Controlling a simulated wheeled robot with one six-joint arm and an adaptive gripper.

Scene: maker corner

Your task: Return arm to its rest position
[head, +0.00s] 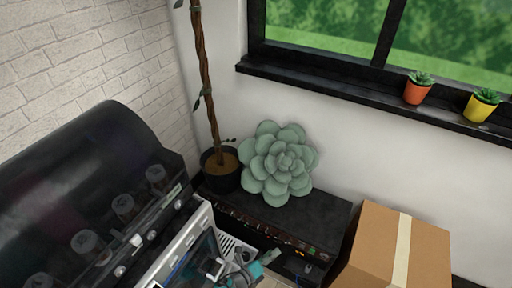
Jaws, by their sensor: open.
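My gripper is not in view in the head view, and no part of the picture can be made out as its fingers. A small teal and grey item (254,271) shows at the bottom edge, partly cut off. I cannot tell what it is.
A black machine with a rounded hood (85,165) fills the left. A white-framed device (190,255) stands beside it. A potted plant (222,170) and a green succulent cushion (279,163) rest on a dark cabinet (322,218). A cardboard box (375,248) stands right, below a windowsill (330,87) with two small pots.

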